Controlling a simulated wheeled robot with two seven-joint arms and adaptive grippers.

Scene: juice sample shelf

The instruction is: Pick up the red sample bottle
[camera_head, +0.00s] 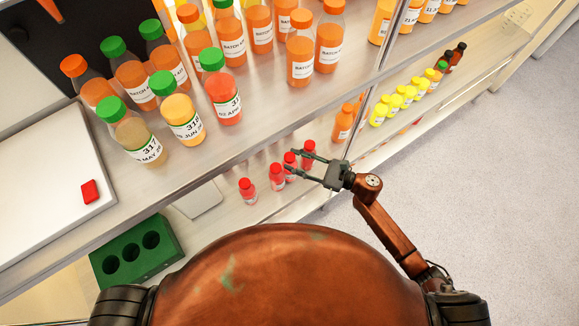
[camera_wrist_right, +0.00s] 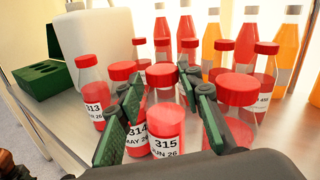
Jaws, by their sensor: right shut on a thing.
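Several small red-capped sample bottles stand in a row on the lower shelf. In the head view they include the leftmost (camera_head: 247,191) and the one beside it (camera_head: 277,178). My right gripper (camera_head: 291,165) reaches in from the right over the row. In the right wrist view my right gripper (camera_wrist_right: 168,105) is shut on a red bottle labelled 315 (camera_wrist_right: 165,128), with a green-padded finger on each side. Bottle 314 (camera_wrist_right: 137,130) is close beside the left finger, and bottle 313 (camera_wrist_right: 95,100) stands farther left. Whether bottle 315 is off the shelf cannot be told. My left gripper is out of view.
A green block with holes (camera_head: 136,252) is at the lower left of the head view. A red-capped bottle (camera_wrist_right: 237,100) stands right of the right finger. The upper shelf (camera_head: 215,155) holds orange bottles. A shelf post (camera_head: 357,120) is near my right gripper.

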